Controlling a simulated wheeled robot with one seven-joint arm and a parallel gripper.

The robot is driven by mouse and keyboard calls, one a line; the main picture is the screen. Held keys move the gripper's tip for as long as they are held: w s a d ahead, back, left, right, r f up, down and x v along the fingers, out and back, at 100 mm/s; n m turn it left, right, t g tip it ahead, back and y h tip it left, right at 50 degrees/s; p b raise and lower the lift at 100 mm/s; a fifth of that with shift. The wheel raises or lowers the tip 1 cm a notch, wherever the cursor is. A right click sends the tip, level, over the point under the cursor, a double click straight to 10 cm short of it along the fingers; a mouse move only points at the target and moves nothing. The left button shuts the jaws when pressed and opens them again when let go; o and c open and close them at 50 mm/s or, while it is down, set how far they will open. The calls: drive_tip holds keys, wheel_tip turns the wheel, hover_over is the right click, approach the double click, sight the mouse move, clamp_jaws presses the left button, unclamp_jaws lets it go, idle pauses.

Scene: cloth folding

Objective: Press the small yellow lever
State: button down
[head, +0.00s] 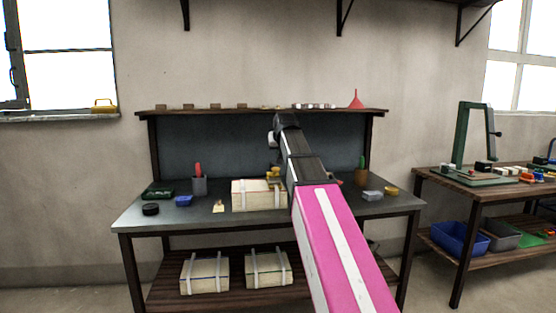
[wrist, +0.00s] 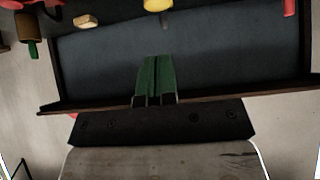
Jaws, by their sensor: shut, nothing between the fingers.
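A small yellow thing (head: 273,172) sits at the top of the pale wooden box (head: 256,195) on the workbench, just left of my arm; it is too small to tell surely whether it is the lever. A yellow rounded part (wrist: 157,5), cut off by the top edge of the wrist view, looks like the same thing. A second, pale yellow upright piece (head: 219,206) stands on the bench left of the box. My gripper (wrist: 155,57) shows green fingers, shut and empty, apart from anything yellow. In the head view my arm hides its fingertips.
A shelf (head: 210,110) with small blocks and a red funnel (head: 356,99) runs above the back panel.

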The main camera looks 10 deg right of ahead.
drive_tip(key=shift+s+r, duration=0.3)
drive_tip(key=shift+r, duration=0.2)
drive_tip(key=shift+s+r, duration=0.25)
drive_tip(key=shift+r, duration=0.2)
drive_tip(key=shift+w, duration=0.15)
wheel_tip(320, 180, up, 5)
drive_tip(key=g, duration=0.6)
hover_over(276, 168)
drive_tip(key=s, duration=0.3)
drive_tip(key=shift+w+f, duration=0.15)
drive_tip(key=shift+f, duration=0.05)
drive_tip(key=x, duration=0.9)
drive_tip(key=s+x, duration=0.1)
drive_tip(key=x, duration=0.4)
drive_tip(key=shift+f, duration=0.1)
drive_tip(key=shift+s, duration=0.1)
drive_tip(key=shift+s+f+t, duration=0.25)
drive_tip(key=shift+t, duration=0.15)
